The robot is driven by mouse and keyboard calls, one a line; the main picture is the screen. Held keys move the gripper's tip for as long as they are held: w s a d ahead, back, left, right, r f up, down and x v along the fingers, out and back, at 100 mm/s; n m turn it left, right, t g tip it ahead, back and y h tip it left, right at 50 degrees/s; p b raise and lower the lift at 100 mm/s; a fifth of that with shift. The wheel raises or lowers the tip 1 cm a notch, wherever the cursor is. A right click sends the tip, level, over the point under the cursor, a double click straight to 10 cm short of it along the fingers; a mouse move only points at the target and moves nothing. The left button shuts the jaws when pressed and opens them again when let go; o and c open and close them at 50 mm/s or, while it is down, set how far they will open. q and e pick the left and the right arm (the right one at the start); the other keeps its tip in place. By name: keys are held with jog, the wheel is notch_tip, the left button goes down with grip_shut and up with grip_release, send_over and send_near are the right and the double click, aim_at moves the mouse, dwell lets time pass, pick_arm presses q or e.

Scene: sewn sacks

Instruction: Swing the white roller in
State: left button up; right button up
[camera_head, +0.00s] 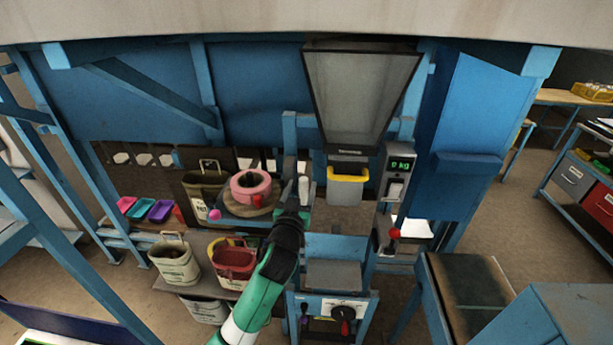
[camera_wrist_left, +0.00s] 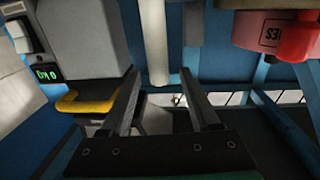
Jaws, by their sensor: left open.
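The white roller (camera_head: 304,190) is a short upright white cylinder beside the pink ring-shaped part on the round platform. In the left wrist view the roller (camera_wrist_left: 155,45) hangs down as a pale column, in line with the gap between my fingers. My left gripper (camera_wrist_left: 162,74) is open, with both dark fingers apart and nothing clearly between them. In the head view the left gripper (camera_head: 292,185) is just left of the roller, and my wrist hides part of that area. I cannot tell whether a finger touches the roller. My right gripper is not in view.
The pink ring-shaped part (camera_head: 251,186) with a red knob is left of the gripper. The scale display (camera_head: 400,164) is to the right.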

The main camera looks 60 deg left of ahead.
pick_arm(q)
jog(key=x, duration=0.6)
jog(key=shift+c, duration=0.3)
grip_shut()
dwell(1.0)
